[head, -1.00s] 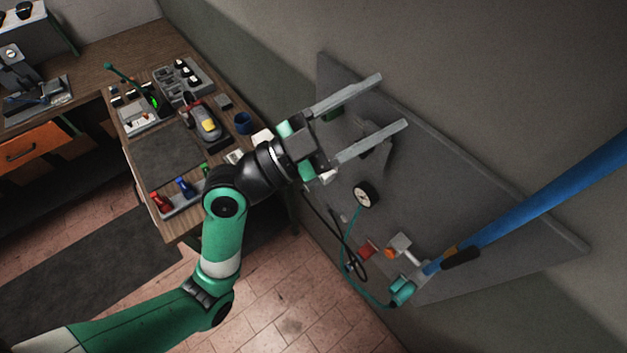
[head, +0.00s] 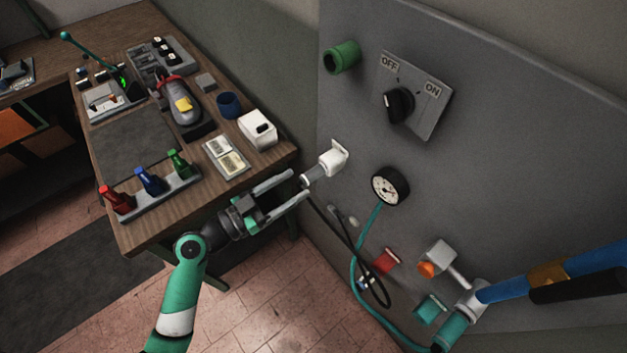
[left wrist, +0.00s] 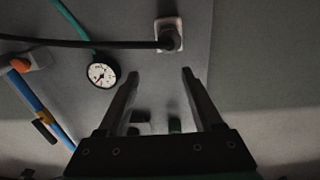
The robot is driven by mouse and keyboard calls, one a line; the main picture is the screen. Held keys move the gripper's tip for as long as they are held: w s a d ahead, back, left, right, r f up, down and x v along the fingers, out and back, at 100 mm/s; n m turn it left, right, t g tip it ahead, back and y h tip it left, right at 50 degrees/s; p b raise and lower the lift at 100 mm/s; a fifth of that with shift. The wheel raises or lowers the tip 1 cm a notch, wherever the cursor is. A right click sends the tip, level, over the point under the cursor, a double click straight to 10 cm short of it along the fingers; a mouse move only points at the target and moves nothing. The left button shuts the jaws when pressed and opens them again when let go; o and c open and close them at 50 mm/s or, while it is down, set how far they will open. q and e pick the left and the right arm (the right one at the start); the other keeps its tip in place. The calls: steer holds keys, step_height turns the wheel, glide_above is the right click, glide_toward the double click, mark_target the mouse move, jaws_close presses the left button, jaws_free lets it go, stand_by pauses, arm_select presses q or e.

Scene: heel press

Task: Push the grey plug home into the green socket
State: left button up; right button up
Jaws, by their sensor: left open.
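The green socket (head: 342,57) is a short round tube sticking out of the grey wall panel, high at its left side in the head view. A grey plug (head: 311,177) with a black cable sits at the mouth of a white square outlet (head: 334,158) below it. The plug (left wrist: 168,40) also shows dark in the left wrist view, ahead of the fingers. My left gripper (head: 298,184) is open and empty, its fingertips close to the plug and cable. Its fingers also show apart in the left wrist view (left wrist: 160,73). My right gripper is not in view.
The panel (head: 480,150) also carries an OFF/ON knob (head: 400,105), a gauge (head: 390,187) and a blue bar (head: 585,268). The black cable (head: 345,237) hangs below the outlet. A cluttered workbench (head: 150,215) stands at left. The panel between green socket and outlet is clear.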

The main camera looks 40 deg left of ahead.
mark_target(302, 182)
arm_select(q)
steer(key=shift+n+y, duration=0.4)
steer(key=shift+y, duration=0.1)
steer(key=f, duration=0.1)
steer(key=f+b, duration=0.1)
steer(key=s+a+f, duration=0.1)
steer(key=shift+s+f, duration=0.1)
steer(key=shift+f, duration=0.25)
steer(key=shift+a, duration=0.2)
steer(key=shift+r, duration=0.15)
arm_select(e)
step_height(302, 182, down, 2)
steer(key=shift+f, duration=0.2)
arm_select(q)
steer(key=shift+w, duration=0.3)
steer(key=w, duration=0.3)
steer(key=w+p, duration=0.1)
steer(key=shift+w+d+r, duration=0.1)
steer(key=shift+w+d, duration=0.1)
steer(key=shift+d, duration=0.1)
steer(key=w+b, duration=0.1)
steer(key=w, duration=0.2)
steer(key=shift+d, duration=0.15)
steer(key=shift+w, duration=0.55)
